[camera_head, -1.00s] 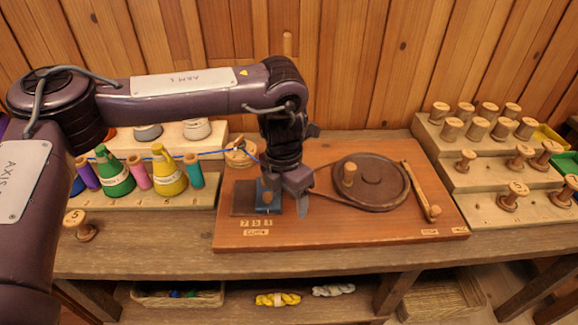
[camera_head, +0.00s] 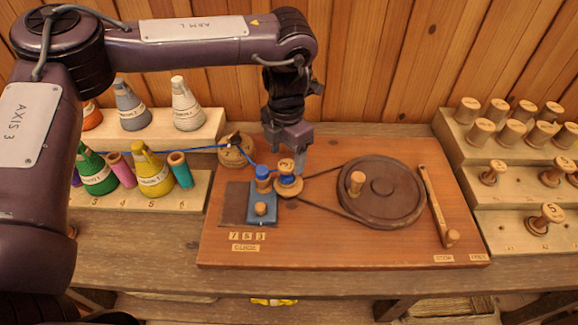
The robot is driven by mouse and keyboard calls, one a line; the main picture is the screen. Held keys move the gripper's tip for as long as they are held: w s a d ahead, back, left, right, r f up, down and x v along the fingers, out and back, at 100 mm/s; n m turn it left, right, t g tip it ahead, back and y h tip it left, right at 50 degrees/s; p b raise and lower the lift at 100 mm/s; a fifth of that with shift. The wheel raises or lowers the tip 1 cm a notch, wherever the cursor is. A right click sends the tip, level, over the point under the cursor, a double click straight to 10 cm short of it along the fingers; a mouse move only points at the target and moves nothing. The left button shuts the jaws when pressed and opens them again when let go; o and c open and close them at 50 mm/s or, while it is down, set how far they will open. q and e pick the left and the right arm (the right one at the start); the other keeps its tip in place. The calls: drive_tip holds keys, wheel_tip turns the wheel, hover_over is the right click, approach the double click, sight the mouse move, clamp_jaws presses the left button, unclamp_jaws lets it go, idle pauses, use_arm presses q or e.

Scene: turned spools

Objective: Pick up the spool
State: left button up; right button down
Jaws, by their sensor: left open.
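A wooden spool (camera_head: 288,184) with a numbered top and a little blue on it stands upright on the red-brown winding board (camera_head: 330,238). It is just right of a blue block (camera_head: 262,203) with a blue-topped post. My left gripper (camera_head: 290,154) is open, pointing down, just above and behind the spool. One finger shows right of the spool's top; the other is hard to make out. The gripper seems to hold nothing, and I cannot tell whether it touches the spool. My right gripper is not in view.
A large dark wheel (camera_head: 383,205) with a belt and a wooden lever (camera_head: 437,205) take up the board's right side. Thread cones (camera_head: 152,178) stand on the left rack; several spools (camera_head: 494,172) stand on the right stepped rack.

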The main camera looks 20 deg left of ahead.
sight(287, 165)
use_arm(q)
drive_tip(key=shift+s+f+p, duration=0.2)
drive_tip(key=shift+s+f, duration=0.05)
drive_tip(key=shift+f, duration=0.2)
drive_tip(key=shift+s+f+p, duration=0.15)
drive_tip(key=shift+s+f, duration=0.05)
drive_tip(key=shift+f, duration=0.25)
wheel_tip(287, 165, down, 3)
drive_tip(key=shift+w+d+r, duration=0.1)
drive_tip(key=shift+f+p, duration=0.3)
drive_tip(key=shift+f, duration=0.05)
drive_tip(key=c, duration=1)
drive_tip(key=shift+c, duration=0.3)
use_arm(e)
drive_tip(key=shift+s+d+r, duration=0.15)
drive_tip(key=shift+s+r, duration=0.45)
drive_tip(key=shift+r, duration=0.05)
